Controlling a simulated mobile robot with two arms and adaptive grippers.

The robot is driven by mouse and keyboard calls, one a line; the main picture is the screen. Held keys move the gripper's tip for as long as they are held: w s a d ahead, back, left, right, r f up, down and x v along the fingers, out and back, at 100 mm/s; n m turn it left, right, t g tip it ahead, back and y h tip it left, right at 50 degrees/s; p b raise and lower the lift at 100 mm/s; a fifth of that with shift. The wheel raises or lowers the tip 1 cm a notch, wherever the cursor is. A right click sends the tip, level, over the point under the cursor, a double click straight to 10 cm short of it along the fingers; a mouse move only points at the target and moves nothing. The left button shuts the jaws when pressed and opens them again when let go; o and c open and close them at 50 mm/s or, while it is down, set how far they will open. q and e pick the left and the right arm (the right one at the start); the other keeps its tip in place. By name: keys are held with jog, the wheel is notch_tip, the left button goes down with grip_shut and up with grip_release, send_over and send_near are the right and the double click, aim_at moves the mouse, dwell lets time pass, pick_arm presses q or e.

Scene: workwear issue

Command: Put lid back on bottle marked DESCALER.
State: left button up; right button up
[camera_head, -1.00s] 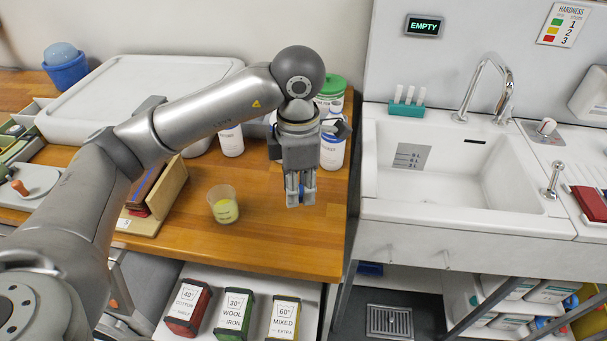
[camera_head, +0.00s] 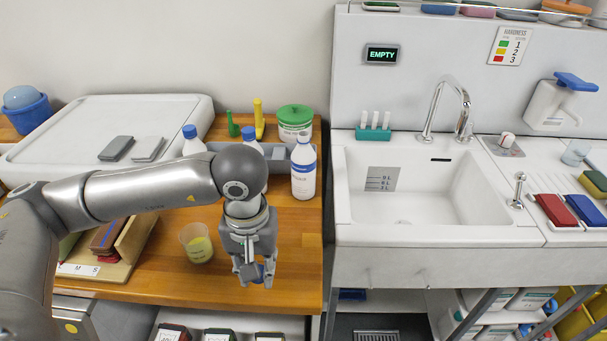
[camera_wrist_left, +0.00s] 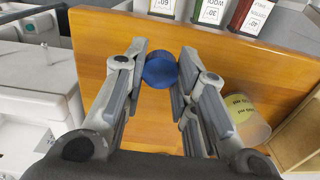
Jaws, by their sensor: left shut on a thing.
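My left gripper (camera_head: 257,274) is shut on a round blue lid (camera_wrist_left: 160,70), held between its fingertips above the wooden counter. The lid also shows at the fingertips in the head view (camera_head: 259,271). A white bottle with a blue band (camera_head: 303,172) stands upright at the counter's right side, behind and right of the gripper; its top looks white, with no blue cap. Two more white bottles, one at the left (camera_head: 193,146) and one behind my arm (camera_head: 251,146), have blue caps and are partly hidden. The bottle print is too small to read. My right gripper is not in view.
A green-lidded tub (camera_head: 295,121) stands behind the bottle. A wooden rack (camera_head: 118,258) is at the left, a sink (camera_head: 425,190) at the right. The counter's front right is clear.

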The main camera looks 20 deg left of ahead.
pick_arm(q)
jog(key=shift+s+f+m, duration=0.15)
jog(key=shift+s+m, duration=0.1)
jog(key=shift+m, duration=0.4)
jog(key=shift+s+f+m, duration=0.1)
jog(key=shift+s+m, duration=0.15)
jog(key=shift+m, duration=0.4)
